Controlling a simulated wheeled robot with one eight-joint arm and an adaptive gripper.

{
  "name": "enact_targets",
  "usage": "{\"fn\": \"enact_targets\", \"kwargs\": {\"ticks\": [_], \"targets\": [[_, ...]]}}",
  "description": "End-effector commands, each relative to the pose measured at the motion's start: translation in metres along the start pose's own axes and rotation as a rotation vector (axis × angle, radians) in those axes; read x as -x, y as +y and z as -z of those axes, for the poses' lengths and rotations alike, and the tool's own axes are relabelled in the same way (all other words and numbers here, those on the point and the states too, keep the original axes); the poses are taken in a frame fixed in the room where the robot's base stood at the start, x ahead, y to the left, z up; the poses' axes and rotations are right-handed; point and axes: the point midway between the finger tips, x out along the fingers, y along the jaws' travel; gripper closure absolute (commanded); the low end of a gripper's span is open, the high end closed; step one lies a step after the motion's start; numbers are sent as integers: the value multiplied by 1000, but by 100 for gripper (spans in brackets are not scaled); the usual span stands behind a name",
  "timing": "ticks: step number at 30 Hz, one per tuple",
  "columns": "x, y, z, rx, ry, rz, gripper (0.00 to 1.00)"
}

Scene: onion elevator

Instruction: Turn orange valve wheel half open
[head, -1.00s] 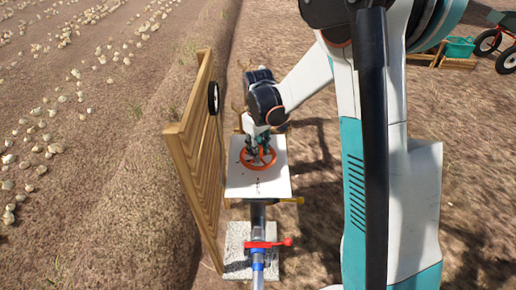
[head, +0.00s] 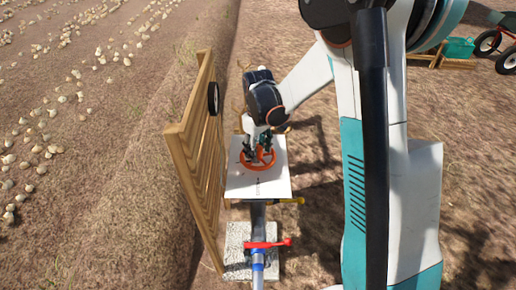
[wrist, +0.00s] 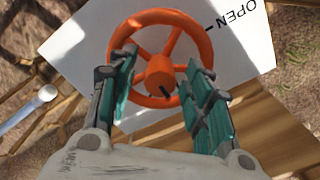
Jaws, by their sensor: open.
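The orange valve wheel (head: 258,160) lies on a white plate (head: 274,185) on the pipe stand. In the wrist view the orange valve wheel (wrist: 203,40) shows its spokes, with a dark mark on the hub. The white plate (wrist: 85,50) carries the word OPEN and a black tick at the upper right of the wheel. My gripper (head: 257,156) is at the wheel, pointing down. In the wrist view my gripper (wrist: 165,80) is open, its green-padded fingers spread on either side of the hub, over the rim. Whether the fingers touch the wheel cannot be told.
A green crate (head: 459,47) stands far right.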

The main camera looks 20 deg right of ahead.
Motion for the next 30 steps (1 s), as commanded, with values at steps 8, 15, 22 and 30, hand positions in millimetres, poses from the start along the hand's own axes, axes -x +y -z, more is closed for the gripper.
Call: {"fn": "enact_targets", "kwargs": {"ticks": [8, 15, 22, 30], "targets": [[31, 0, 0, 0, 0, 0, 54], [81, 0, 0, 0, 0, 0, 54], [112, 0, 0, 0, 0, 0, 54], [120, 0, 0, 0, 0, 0, 54]]}}
